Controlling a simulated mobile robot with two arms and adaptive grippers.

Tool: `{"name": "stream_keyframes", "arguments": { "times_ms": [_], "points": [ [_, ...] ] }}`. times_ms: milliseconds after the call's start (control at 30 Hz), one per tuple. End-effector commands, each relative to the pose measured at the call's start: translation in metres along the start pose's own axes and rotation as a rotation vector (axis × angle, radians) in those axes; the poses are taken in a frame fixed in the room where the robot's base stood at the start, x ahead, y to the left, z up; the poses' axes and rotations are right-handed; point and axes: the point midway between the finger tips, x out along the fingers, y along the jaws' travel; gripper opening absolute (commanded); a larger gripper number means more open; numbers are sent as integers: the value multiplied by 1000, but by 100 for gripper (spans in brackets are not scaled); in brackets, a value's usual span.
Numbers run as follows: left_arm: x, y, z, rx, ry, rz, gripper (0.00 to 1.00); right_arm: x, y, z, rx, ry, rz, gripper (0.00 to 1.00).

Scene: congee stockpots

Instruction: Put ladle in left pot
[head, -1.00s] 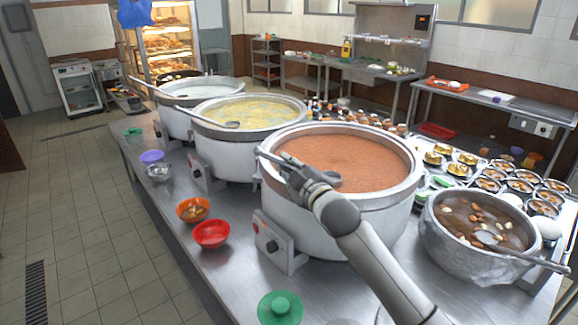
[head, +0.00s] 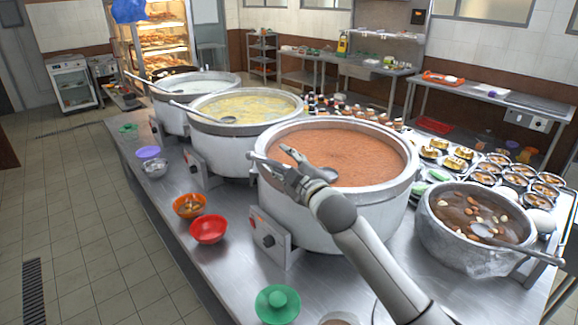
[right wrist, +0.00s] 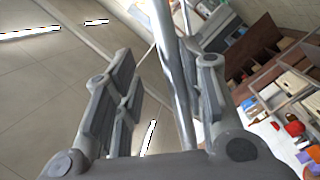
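Three large pots stand in a row. The left pot (head: 180,121) holds whitish congee, the middle pot (head: 226,148) yellow, the right pot (head: 330,220) reddish-brown. A ladle (head: 327,174) shows at the right pot's near inner side, partly hidden by my right gripper (head: 269,154), which is over that pot's near left rim. In the right wrist view a shiny rod, seemingly the ladle handle (right wrist: 172,55), runs between the spread fingers, nearer the right finger, with a gap on the left. The left and middle pots each have a ladle over their rims. My left gripper is out of view.
The floor at left is clear.

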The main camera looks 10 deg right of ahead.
Motion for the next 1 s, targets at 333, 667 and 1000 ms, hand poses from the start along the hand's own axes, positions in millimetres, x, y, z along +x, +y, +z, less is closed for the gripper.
{"name": "stream_keyframes", "arguments": {
  "times_ms": [333, 667, 1000],
  "points": [
    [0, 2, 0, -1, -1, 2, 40, -35, 0, 1, -1, 0, 1, 38],
    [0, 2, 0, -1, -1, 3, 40, -89, 0, 0, -2, 0, 1, 38],
    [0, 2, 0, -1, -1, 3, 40, -118, 0, 0, -1, 1, 2, 38]
  ]
}}
